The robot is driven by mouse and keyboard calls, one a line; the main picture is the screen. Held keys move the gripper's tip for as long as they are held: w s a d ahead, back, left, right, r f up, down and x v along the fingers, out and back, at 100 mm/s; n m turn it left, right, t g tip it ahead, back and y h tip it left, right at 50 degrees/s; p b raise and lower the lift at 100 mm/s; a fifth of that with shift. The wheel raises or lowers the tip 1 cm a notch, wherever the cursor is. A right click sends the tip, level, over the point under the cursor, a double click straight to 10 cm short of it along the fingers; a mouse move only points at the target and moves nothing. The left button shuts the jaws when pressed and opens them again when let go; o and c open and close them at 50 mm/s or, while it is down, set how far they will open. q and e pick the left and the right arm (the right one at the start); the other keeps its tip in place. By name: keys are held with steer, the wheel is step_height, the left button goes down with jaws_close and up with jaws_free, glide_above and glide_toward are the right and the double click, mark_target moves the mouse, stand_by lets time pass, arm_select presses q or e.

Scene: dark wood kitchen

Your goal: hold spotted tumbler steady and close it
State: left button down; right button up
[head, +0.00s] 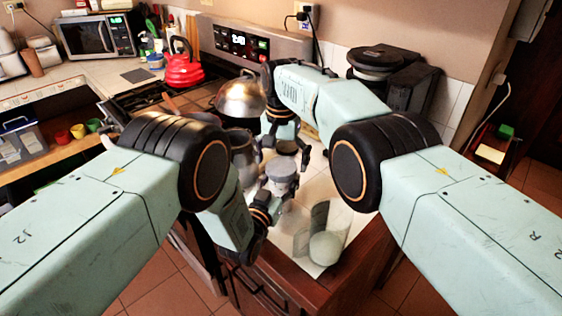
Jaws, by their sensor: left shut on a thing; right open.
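A grey tumbler (282,172) stands on the pale counter in the middle of the head view. Its spots are too small to make out. My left gripper (270,192) is shut on its near side, low down. My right gripper (286,143) is open just beyond the tumbler, its dark fingers pointing down. A dark round thing (287,148) shows between the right fingers; I cannot tell whether it is a lid or touches them. The tumbler's lower part is partly hidden by my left gripper.
A clear glass vessel (322,222) and a pale round object (326,249) are at the near right of the counter. A pot with a shiny domed lid (240,98) sits on the stove behind. A red kettle (183,68) is farther left. The counter's wooden front edge is close.

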steer(key=shift+r, duration=2.25)
steer(key=shift+c, duration=0.3)
steer(key=shift+w+r, duration=0.3)
steer(key=shift+r, duration=0.55)
steer(key=n, duration=0.2)
steer(key=r+n, duration=0.1)
steer(key=n, duration=0.3)
steer(key=shift+r, duration=0.3)
steer(key=n, duration=0.6)
steer(key=shift+s+r, duration=0.1)
steer(key=shift+s, duration=0.15)
steer(key=shift+f, duration=4.05)
steer(key=shift+c, duration=0.2)
steer(key=c, duration=1.2)
